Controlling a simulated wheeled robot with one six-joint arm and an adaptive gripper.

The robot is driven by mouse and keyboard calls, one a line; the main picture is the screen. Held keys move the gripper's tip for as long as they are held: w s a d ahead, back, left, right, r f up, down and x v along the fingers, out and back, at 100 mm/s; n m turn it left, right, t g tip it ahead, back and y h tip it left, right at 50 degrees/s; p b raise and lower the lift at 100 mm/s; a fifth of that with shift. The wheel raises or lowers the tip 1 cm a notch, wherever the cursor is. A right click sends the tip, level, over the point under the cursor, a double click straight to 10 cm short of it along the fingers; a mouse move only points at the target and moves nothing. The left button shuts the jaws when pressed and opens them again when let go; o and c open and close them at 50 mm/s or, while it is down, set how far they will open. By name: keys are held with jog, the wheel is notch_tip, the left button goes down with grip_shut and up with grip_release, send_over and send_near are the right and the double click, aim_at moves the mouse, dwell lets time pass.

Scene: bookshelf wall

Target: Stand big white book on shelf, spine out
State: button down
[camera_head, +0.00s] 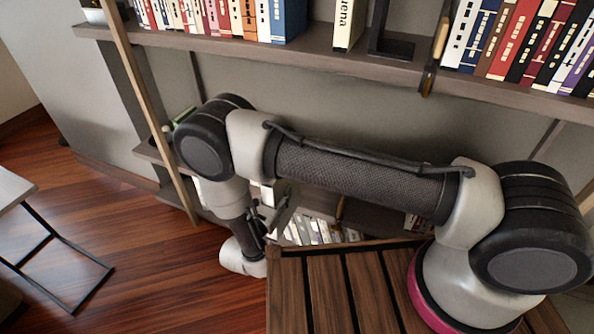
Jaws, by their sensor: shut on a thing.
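My gripper (273,213) is low, in front of the lower shelves and just left of the wooden slatted top. It is small and partly covered by my arm. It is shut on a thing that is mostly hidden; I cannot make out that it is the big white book. A pale book (350,22) with dark lettering stands upright on the upper shelf (310,52), spine outward. It stands apart from my gripper, and its top is cut off by the picture edge.
A row of books (215,18) ending in a blue one stands left of the pale book. A black bookend (392,40) is to its right, then more books (525,42). Lower books (318,230) show behind my arm. A small table (45,245) stands left; floor between is clear.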

jog(key=shift+s+a+f+y, duration=0.3)
jog(key=shift+s+a+f, duration=0.25)
jog(key=shift+s+a, duration=0.2)
